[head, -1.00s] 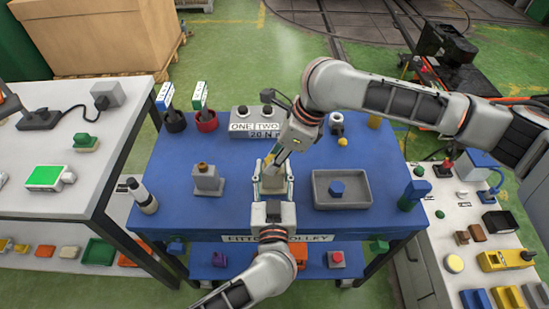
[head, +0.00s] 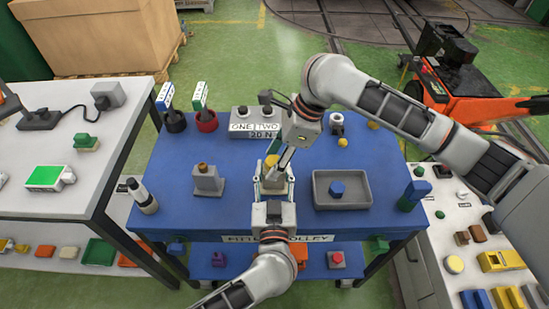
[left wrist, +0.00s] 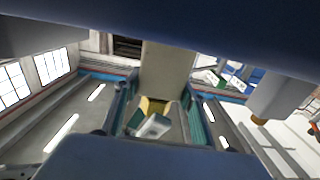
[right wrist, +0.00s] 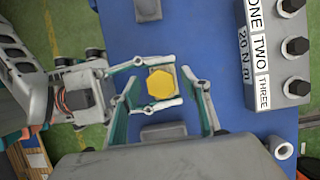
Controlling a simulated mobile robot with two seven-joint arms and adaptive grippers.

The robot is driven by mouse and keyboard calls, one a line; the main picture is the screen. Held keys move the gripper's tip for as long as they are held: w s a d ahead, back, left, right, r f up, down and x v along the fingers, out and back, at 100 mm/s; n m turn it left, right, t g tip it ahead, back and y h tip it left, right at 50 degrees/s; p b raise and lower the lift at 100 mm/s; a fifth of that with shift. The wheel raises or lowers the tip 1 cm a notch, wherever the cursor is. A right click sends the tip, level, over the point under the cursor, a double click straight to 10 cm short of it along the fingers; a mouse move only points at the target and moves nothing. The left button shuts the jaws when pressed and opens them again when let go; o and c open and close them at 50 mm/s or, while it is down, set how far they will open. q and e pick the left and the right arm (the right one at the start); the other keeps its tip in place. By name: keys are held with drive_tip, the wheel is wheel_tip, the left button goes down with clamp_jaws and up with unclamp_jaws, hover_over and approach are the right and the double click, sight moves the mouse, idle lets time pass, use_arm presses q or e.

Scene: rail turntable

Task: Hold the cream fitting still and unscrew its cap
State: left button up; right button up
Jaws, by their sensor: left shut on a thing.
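The cream fitting (head: 271,187) stands upright near the front middle of the blue trolley top. Its yellow hexagonal cap (head: 272,160) is on top and shows clearly in the right wrist view (right wrist: 160,84). My left gripper (head: 272,188) comes in from the front and is shut on the fitting's body, with a finger on each side. My right gripper (right wrist: 168,86) is above the fitting, its fingers open on either side of the cap with visible gaps. In the left wrist view the cream body (left wrist: 165,72) fills the middle; the fitting's lower part is hidden.
A grey tray (head: 342,204) with a blue hexagonal piece stands to the right. A grey block with a brown top (head: 207,181) stands to the left. A grey control box (head: 253,122) with knobs is behind. Side benches flank the trolley.

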drive_tip(key=shift+o, duration=0.4)
drive_tip(key=shift+r, duration=0.1)
drive_tip(key=shift+r, duration=1.9)
drive_tip(key=m+t, duration=0.1)
drive_tip(key=m, duration=0.3)
drive_tip(key=shift+m+t+h, duration=0.3)
drive_tip(key=shift+m+t, duration=0.1)
drive_tip(key=m+t, duration=0.1)
drive_tip(key=m, duration=0.1)
drive_tip(key=m+h, duration=0.1)
drive_tip(key=m, duration=0.2)
drive_tip(key=shift+s+t, duration=0.1)
drive_tip(key=shift+t, duration=0.3)
drive_tip(key=shift+m+h, duration=0.4)
drive_tip(key=shift+m, duration=0.7)
drive_tip(key=shift+f, duration=2)
